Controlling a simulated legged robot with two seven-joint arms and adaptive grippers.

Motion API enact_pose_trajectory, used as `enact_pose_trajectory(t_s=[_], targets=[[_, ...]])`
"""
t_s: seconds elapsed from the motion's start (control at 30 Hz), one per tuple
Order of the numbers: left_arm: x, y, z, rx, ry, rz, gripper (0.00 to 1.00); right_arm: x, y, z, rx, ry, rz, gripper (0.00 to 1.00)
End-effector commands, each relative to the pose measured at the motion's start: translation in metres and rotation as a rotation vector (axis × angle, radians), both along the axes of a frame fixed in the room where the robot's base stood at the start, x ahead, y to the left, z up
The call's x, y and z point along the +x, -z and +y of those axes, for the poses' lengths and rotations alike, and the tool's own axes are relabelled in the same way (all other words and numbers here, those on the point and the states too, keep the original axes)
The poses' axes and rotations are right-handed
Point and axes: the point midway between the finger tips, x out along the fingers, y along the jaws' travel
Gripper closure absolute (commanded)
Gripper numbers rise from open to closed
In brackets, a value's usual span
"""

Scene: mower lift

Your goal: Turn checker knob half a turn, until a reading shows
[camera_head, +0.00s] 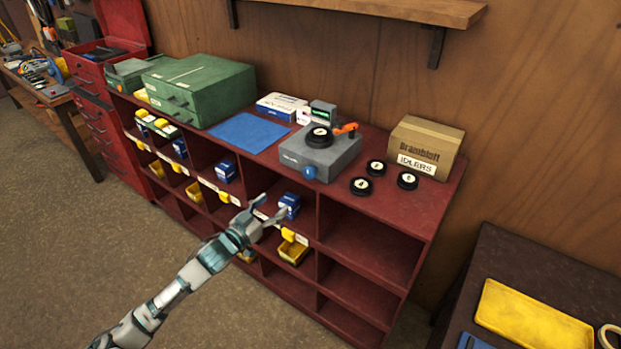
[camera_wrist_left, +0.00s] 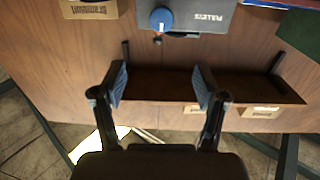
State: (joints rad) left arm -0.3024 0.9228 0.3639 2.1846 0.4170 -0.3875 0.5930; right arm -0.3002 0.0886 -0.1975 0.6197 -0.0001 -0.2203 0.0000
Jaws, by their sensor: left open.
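The grey checker box (camera_head: 332,157) stands on top of the red shelf unit. Its round blue knob (camera_head: 309,172) is on the front face, and a black disc (camera_head: 319,137) lies on its top. A small box with a green face (camera_head: 324,108) is behind it; no reading is legible. My left gripper (camera_head: 274,206) is open and empty, in front of the shelf, below and left of the knob. In the left wrist view the blue knob (camera_wrist_left: 161,19) shows beyond the open fingers (camera_wrist_left: 160,84), apart from them. My right gripper is not in view.
Three loose black discs (camera_head: 376,167) and an IDLERS carton (camera_head: 430,140) sit right of the checker. A blue mat (camera_head: 250,132) and green case (camera_head: 200,88) are to its left. Cubbies with blue boxes (camera_head: 289,205) and yellow bins (camera_head: 293,250) lie close to my gripper.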

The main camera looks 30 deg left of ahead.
Motion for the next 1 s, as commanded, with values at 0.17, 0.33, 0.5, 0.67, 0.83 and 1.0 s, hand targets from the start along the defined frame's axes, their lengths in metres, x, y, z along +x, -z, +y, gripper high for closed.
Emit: enact_pose_trajectory(t_s=[0.17,0.33,0.5,0.67,0.83,1.0], targets=[[0.02,-0.003,-0.004,0.002,-0.002,-0.002,0.27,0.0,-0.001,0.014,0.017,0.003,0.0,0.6],[0.05,-0.005,-0.01,0.006,-0.003,-0.003,0.27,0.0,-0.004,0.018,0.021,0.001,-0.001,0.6],[0.081,-0.006,-0.015,0.009,-0.003,-0.003,0.27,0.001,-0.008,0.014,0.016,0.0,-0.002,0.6],[0.113,-0.006,-0.016,0.008,-0.003,-0.003,0.27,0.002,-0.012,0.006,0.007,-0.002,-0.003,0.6],[0.143,-0.004,-0.015,0.004,-0.003,-0.001,0.27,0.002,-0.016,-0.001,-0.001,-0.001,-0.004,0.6],[0.163,-0.002,-0.016,0.004,-0.004,0.001,0.27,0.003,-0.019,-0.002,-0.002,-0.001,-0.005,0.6]])
